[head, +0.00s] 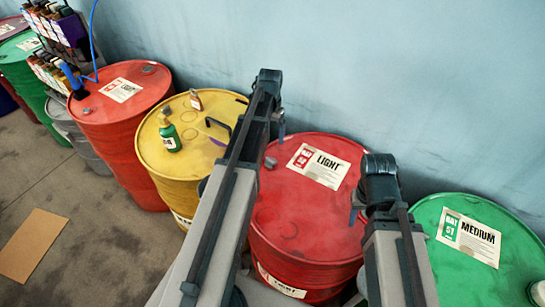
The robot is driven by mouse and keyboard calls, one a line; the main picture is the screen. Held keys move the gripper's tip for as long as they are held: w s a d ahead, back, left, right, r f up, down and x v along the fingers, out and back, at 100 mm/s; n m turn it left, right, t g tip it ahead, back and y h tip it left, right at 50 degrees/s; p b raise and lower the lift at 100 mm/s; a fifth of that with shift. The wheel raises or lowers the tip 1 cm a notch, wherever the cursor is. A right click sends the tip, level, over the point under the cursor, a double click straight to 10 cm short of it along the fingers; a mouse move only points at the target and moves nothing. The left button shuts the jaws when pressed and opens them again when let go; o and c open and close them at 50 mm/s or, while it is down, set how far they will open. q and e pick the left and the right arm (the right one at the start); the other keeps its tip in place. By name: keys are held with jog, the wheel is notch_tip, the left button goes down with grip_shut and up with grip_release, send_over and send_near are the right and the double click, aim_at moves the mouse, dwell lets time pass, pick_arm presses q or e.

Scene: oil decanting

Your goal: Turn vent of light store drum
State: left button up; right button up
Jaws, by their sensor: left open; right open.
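The red drum (300,220) with a LIGHT label (318,165) stands upright between my two arms. A small grey cap (270,162), which looks like its vent, is on the left of its lid, close beside my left arm. My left gripper (279,122) is open and mostly hidden behind its arm, at the drum's upper left in the picture. My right gripper (356,207) is open, partly hidden by its arm, near the drum's right rim. Neither appears to hold anything. I cannot tell their heights above the lid.
A yellow drum (160,165) at left carries a green bottle (169,134), a small brown bottle (196,99) and a dark handle. Another red drum (110,120) has a blue hose. A green MEDIUM drum (500,275) is at right. Cardboard (32,243) lies on open floor. A wall (400,70) stands behind.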

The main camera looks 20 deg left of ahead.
aim_at(271, 159)
pick_arm(q)
notch_tip(271, 159, down, 14)
jog(key=b, duration=1.3)
jog(key=shift+r, duration=0.25)
pick_arm(e)
notch_tip(271, 159, down, 14)
jog(key=shift+r, duration=0.25)
pick_arm(q)
jog(key=c, duration=1.4)
